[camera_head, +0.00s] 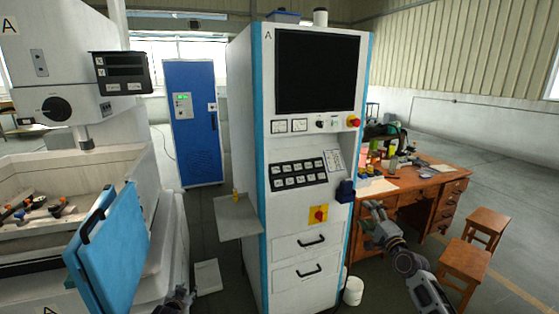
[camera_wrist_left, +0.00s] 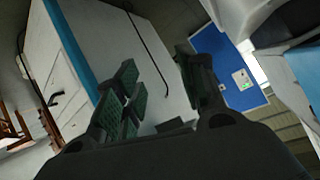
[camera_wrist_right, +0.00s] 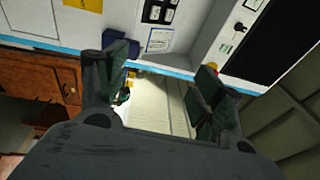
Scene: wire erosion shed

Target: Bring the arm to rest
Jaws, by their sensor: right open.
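My right arm reaches in from the lower right in the head view. Its gripper (camera_head: 373,226) is in front of the desk, just right of the control cabinet (camera_head: 285,235). In the right wrist view the fingers of the right gripper (camera_wrist_right: 162,82) stand wide apart with nothing between them. My left gripper (camera_head: 178,300) only just shows at the bottom edge of the head view, between the machine and the cabinet. In the left wrist view the two fingers of the left gripper (camera_wrist_left: 163,88) are apart and empty. Most of my left arm is out of view.
A wooden desk (camera_head: 438,180) with clutter stands right of the cabinet, with two stools (camera_head: 466,260) before it. The machine's blue door (camera_head: 108,250) stands at the lower left. A grey shelf (camera_head: 236,222) juts from the cabinet's left side. A white bucket (camera_head: 353,291) is on the floor.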

